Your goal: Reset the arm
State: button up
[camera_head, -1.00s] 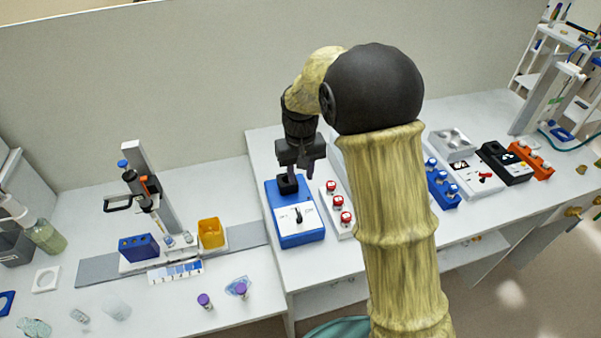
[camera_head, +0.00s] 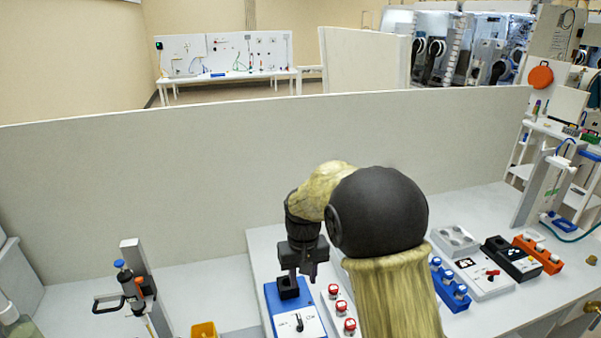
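My gripper (camera_head: 302,273) hangs at the end of my yellow-sleeved arm, pointing down. It is just above and slightly behind the black cup (camera_head: 288,288) on top of the blue mixer box (camera_head: 283,312). Its two dark fingers look apart, with nothing visible between them. The fingertips overlap the area of the cup in the picture, so I cannot tell whether they touch it. My forearm and black elbow joint hide part of the bench to the right of the gripper.
A white rack of red-capped vials (camera_head: 341,308) stands right of the mixer. Beyond my arm are a blue rack (camera_head: 450,286), a white device (camera_head: 484,278), a black device (camera_head: 511,259) and an orange rack (camera_head: 537,254). A grey partition (camera_head: 130,190) runs behind the bench.

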jog(key=s+d+m+t, duration=0.2)
jog(key=s+d+m, duration=0.1)
jog(key=s+d, duration=1.1)
jog(key=s, duration=0.4)
jog(key=shift+d+t, duration=0.3)
jog(key=shift+w, duration=0.1)
